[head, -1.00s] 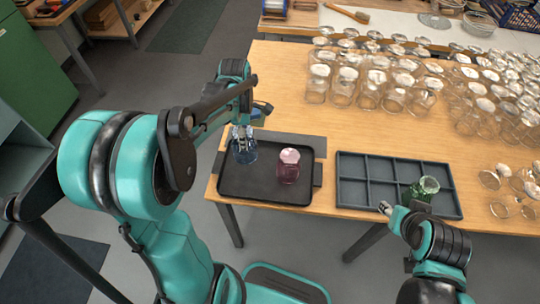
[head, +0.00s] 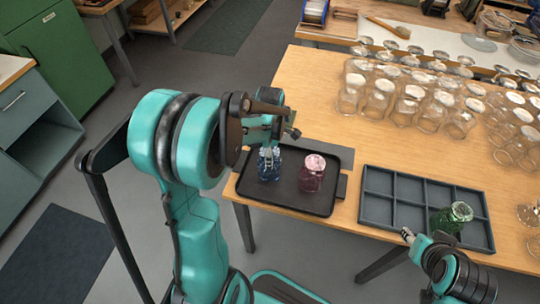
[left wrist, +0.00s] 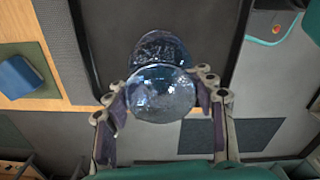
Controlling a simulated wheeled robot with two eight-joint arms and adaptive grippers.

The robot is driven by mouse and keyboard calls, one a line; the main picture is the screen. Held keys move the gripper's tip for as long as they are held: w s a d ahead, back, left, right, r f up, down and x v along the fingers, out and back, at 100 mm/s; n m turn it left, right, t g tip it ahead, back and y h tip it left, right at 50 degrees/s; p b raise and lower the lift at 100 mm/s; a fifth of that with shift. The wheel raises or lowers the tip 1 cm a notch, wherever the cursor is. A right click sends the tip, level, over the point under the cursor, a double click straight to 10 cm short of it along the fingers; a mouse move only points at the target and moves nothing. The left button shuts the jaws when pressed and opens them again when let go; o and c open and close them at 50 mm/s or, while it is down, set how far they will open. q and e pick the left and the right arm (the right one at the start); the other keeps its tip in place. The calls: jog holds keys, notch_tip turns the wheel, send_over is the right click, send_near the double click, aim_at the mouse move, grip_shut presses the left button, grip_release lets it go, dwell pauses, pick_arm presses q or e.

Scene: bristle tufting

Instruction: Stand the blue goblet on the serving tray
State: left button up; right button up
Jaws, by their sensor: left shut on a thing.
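The blue goblet (head: 269,168) is over the left part of the black serving tray (head: 290,199). My left gripper (head: 269,151) is shut on it from above. In the left wrist view the goblet (left wrist: 160,92) sits between the two fingers (left wrist: 163,100), with its round end facing the camera. It looks roughly upright; I cannot tell whether it touches the tray floor. A pink goblet (head: 312,172) stands on the tray to its right. My right gripper (head: 408,235) is beside the grey divided tray, its finger opening unclear.
The grey divided tray (head: 378,215) holds a green goblet (head: 452,217) at its right. Many clear glasses (head: 410,105) fill the table's back and right. A blue block (left wrist: 20,82) lies on the table in the left wrist view.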

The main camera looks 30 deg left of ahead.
pick_arm(q)
jog(key=o, duration=1.6)
jog(key=shift+f, duration=0.1)
